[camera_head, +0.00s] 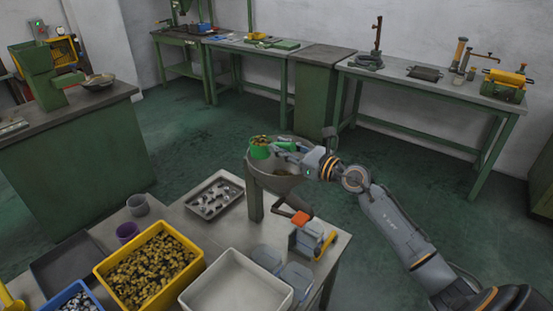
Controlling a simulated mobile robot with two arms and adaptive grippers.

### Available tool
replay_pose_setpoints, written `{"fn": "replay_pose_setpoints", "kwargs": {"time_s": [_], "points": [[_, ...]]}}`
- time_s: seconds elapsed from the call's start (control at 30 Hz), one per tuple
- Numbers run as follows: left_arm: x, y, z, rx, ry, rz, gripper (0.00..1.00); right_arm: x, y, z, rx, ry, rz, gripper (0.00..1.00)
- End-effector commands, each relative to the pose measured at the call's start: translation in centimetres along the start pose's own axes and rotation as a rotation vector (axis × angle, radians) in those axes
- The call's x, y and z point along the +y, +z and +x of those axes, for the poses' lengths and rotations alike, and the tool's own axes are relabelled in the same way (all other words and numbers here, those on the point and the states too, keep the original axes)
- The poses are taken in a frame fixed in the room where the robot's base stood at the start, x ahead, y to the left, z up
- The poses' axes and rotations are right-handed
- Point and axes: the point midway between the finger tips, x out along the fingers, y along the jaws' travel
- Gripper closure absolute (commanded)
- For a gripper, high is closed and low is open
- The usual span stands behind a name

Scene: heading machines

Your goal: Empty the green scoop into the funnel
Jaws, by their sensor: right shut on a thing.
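The green scoop (259,150) is held at the funnel's upper left rim, with brass-coloured pieces showing in it. My right gripper (283,148) is shut on the scoop; its arm comes in from the lower right. The scoop looks roughly level, its bowl over or just beside the rim; I cannot tell exactly which. The grey funnel (280,184) is a wide bowl on a stand at the table's far end. Its inside shows partly, with a small dark yellowish patch low down. My left gripper is not in view.
On the near table are a yellow bin (196,267) of brass pieces, a white bin (237,283), a metal tray (241,197) with small parts, a grey cup (138,205) and a purple cup (127,232). An orange-tipped part (301,218) stands close before the funnel. Open floor lies behind.

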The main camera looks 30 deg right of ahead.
Motion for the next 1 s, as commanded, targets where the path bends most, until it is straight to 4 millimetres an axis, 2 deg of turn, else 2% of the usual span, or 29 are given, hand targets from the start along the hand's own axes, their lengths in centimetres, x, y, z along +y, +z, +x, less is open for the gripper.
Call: {"fn": "replay_pose_setpoints", "kwargs": {"time_s": [0.03, 0.17, 0.27, 0.47, 0.5, 0.57, 0.77, 0.9, 1.0], "points": [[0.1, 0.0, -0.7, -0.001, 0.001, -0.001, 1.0, -0.7, 0.9, 0.2, -0.004, -0.014, 0.001, 1.0], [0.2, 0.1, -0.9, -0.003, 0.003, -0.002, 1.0, -1.6, 1.4, 0.4, -0.013, -0.037, 0.01, 1.0], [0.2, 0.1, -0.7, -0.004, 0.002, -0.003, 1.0, -1.8, 0.9, 0.4, -0.018, -0.042, 0.046, 1.0], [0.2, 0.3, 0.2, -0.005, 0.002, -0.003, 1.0, -2.0, -1.0, 0.4, -0.036, -0.042, 0.226, 1.0], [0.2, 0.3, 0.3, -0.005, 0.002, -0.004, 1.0, -2.0, -1.4, 0.4, -0.041, -0.043, 0.274, 1.0], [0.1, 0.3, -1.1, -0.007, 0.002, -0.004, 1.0, -2.4, -0.6, 0.4, -0.054, -0.042, 0.39, 1.0], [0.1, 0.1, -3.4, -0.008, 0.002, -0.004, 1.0, -3.5, -1.0, 0.2, -0.09, -0.041, 0.76, 1.0], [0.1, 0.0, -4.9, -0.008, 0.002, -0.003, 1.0, -4.5, -2.2, 0.0, -0.112, -0.041, 1.047, 1.0], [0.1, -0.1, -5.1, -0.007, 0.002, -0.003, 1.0, -4.9, -3.2, 0.0, -0.128, -0.039, 1.204, 1.0]]}}
